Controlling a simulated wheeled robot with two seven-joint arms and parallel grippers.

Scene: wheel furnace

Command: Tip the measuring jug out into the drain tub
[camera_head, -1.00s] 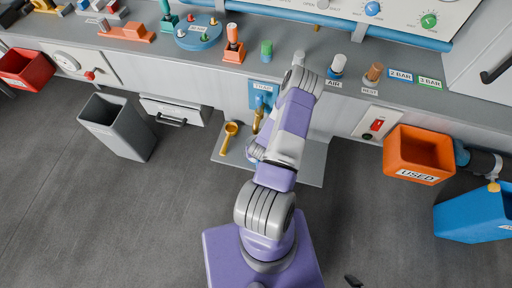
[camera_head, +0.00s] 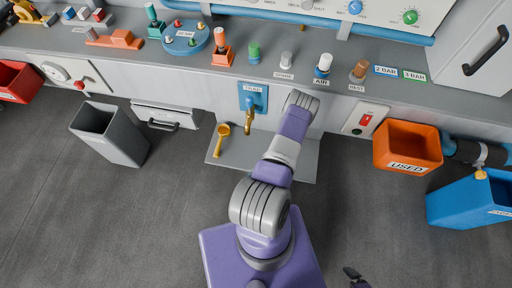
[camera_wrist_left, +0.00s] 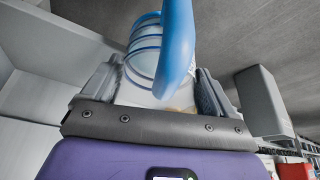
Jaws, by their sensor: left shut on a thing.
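The measuring jug (camera_wrist_left: 143,55) is clear with blue rings and a blue handle (camera_wrist_left: 176,45). In the left wrist view it sits between the grey fingers of my left gripper (camera_wrist_left: 155,95), which is shut on it. Neither shows clearly in the head view, and I cannot read the jug's level. A blue tub (camera_head: 465,205) stands at the far right in the head view; its label is too small to read. A dark gripper tip (camera_head: 354,274), seemingly of my right arm, shows at the bottom edge, its opening unclear.
A grey bin (camera_head: 112,135) stands on the left; a grey bin (camera_wrist_left: 262,100) also shows in the left wrist view. An orange USED bin (camera_head: 408,148) hangs at the bench front. A brass tap (camera_head: 249,120) is above a grey plate (camera_head: 228,150). Open floor lies in front.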

